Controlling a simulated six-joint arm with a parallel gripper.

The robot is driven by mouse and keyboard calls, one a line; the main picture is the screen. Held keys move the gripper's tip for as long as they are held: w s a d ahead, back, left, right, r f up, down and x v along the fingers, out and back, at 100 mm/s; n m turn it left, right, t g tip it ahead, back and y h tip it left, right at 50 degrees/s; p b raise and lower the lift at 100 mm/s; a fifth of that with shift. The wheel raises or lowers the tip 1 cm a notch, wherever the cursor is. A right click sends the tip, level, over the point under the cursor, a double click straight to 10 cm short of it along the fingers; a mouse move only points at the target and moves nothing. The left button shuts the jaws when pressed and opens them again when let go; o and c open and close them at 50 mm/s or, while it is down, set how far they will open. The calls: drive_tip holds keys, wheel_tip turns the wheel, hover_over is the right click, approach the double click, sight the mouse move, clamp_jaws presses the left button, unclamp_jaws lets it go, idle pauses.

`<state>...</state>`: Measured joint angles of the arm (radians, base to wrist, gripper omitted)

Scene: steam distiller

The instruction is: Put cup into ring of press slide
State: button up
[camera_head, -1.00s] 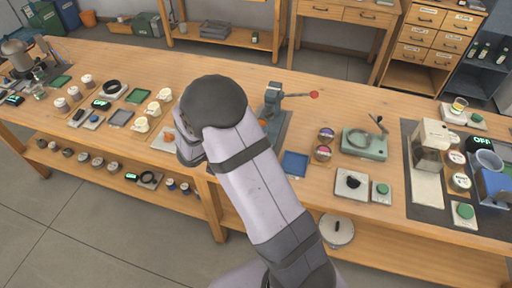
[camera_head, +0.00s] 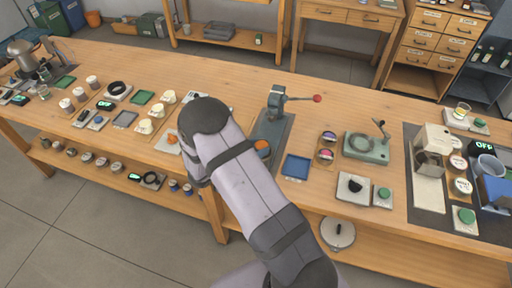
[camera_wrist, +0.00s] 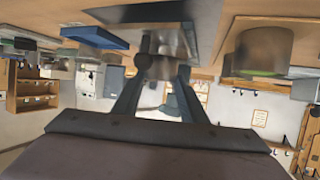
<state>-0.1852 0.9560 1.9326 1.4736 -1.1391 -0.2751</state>
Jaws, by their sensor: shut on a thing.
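The cup (camera_head: 262,148) shows as a round orange top with a dark rim, just right of my arm in the head view. It is over the near part of the press's dark base plate. In the wrist view, which is upside down, a brownish metallic cup (camera_wrist: 172,42) sits between the fingers of my gripper (camera_wrist: 160,75), which is shut on it. A dark round knob (camera_wrist: 144,63) shows beside it. The press (camera_head: 276,103) has a red-tipped lever and stands beyond. I cannot make out the slide's ring, nor whether the cup touches it. My arm hides the gripper in the head view.
A blue tray (camera_head: 296,167) lies right of the press; it also shows in the wrist view (camera_wrist: 80,36). A metallic cylinder (camera_wrist: 262,48) stands near at the wrist view's right. White cups (camera_head: 145,126) are left of my arm. A green device (camera_head: 366,147) stands farther right.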

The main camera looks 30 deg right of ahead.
drive_tip(key=shift+f, duration=0.25)
drive_tip(key=o, duration=1.1)
